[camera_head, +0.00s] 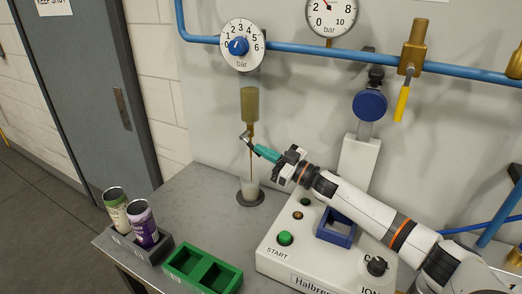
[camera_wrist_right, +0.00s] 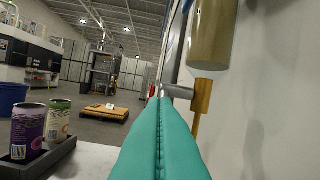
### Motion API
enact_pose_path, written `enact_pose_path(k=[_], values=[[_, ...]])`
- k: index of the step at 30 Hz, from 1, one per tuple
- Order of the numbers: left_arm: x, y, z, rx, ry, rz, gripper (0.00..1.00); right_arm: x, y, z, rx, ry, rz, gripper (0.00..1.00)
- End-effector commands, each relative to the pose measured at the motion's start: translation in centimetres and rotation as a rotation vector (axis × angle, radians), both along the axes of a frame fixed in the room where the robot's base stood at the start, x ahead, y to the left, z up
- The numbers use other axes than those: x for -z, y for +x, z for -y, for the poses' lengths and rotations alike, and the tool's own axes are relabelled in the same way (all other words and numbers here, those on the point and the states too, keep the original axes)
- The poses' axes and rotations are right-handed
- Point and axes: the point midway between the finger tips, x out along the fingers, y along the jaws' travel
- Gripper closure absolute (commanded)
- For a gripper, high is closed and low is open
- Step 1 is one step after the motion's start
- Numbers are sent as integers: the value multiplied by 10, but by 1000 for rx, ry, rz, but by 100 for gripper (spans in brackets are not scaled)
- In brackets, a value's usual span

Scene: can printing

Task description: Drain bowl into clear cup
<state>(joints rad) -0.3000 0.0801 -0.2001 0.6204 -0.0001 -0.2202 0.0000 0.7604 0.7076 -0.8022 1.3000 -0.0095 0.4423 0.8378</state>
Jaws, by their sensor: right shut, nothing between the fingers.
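The olive, translucent bowl (camera_head: 249,104) hangs on the wall below the dial; it also shows in the wrist view (camera_wrist_right: 213,40). Under it is a brass drain (camera_wrist_right: 202,95) with a small metal lever (camera_wrist_right: 179,91) sticking out to the side. A thin brownish line, which looks like a stream, runs from the drain down to the clear cup (camera_head: 250,188). The cup stands upright on a dark round pad, with something pale inside. My right gripper (camera_head: 256,148) has its teal fingers shut and empty, their tips beside the lever; whether they touch it is unclear. My left gripper is out of view.
A grey holder (camera_head: 126,247) with a green can (camera_head: 115,207) and a purple can (camera_head: 143,221) stands at the left. A green two-slot tray (camera_head: 217,284) is at the front. The white control box (camera_head: 290,262) lies under my right arm. Blue pipe (camera_head: 330,50) crosses the wall.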

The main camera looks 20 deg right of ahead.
Motion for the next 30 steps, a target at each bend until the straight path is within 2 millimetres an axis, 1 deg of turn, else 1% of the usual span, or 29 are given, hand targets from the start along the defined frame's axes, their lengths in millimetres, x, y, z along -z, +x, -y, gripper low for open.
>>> enact_pose_path(k=[3,12,20,30], values=[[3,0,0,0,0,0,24,8,2,-2,0,1,-1,100],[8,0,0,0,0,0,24,20,6,-6,0,0,-1,100],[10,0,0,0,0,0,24,24,8,-8,0,-1,-1,100],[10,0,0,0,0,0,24,25,9,-8,0,-1,-1,100]])
